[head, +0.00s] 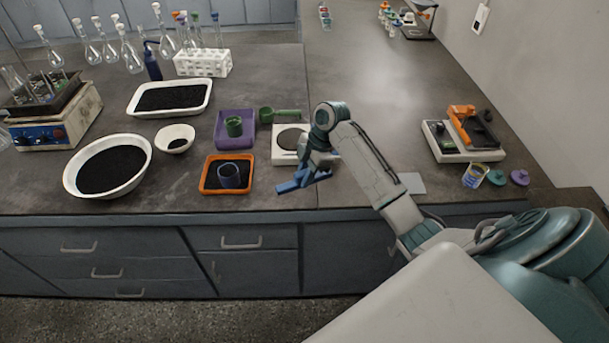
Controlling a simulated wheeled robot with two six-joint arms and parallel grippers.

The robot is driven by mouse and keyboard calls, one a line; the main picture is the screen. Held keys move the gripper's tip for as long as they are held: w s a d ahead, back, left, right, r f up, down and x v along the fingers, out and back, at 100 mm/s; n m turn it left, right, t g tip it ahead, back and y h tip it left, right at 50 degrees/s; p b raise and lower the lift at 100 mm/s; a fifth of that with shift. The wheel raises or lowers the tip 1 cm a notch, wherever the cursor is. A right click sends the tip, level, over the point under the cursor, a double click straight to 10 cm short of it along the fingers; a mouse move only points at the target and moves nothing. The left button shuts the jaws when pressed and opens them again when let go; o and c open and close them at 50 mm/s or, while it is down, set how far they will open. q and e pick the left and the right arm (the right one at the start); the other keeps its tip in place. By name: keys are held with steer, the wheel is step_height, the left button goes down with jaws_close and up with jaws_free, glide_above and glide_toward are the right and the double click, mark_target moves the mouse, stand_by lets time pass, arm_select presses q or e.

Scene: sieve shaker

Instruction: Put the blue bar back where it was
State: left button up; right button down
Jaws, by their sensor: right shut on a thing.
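The blue bar (297,183) is in the grasp of my right gripper (316,172) in the head view. The gripper is shut on it near its right part and holds it above the front edge of the bench, in front of the white scale. The bar slants slightly, its right end higher in the picture. Its clearance above the bench is hard to tell. My left gripper is not in view.
A white scale (283,156) stands just behind the gripper. An orange tray (207,188) with a dark cup (229,176) and a purple tray (221,140) lie left. A white bowl (70,190) stands further left. A balance (440,157) stands right.

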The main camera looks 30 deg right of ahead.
steer(key=shift+w+d, duration=0.5)
steer(key=shift+w, duration=0.3)
steer(key=shift+f, duration=0.2)
step_height(320, 180, down, 3)
steer(key=shift+r+p, duration=0.1)
steer(key=shift+p, duration=0.75)
steer(key=shift+f, duration=0.3)
steer(key=shift+f, duration=0.1)
steer(key=c, duration=1.2)
jaws_free()
